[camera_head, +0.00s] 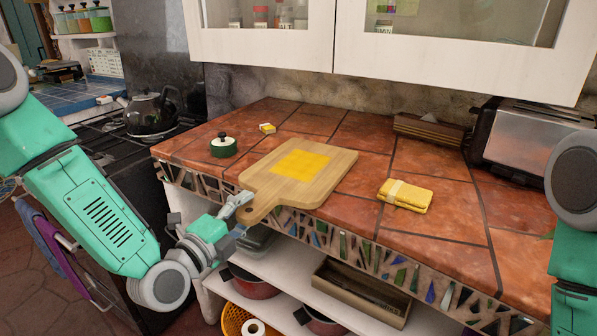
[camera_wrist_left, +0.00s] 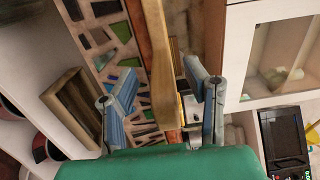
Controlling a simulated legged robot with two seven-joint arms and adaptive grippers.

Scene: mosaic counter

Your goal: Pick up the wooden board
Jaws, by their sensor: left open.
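The wooden board (camera_head: 262,187) lies flat on the tiled counter, a yellow square (camera_head: 302,165) on its top. Its rounded handle with a hole points to the front left and juts past the counter's front edge. My left gripper (camera_head: 238,221) is at the handle, open, with one finger above and one lower. In the left wrist view the board (camera_wrist_left: 158,62) shows edge-on between the two spread fingers (camera_wrist_left: 160,92), with gaps on both sides. Whether a finger touches it is not clear. My right gripper is out of view; only part of that arm shows.
A toaster (camera_head: 530,135) stands far right. A shelf (camera_head: 285,268) with red pots is below the counter.

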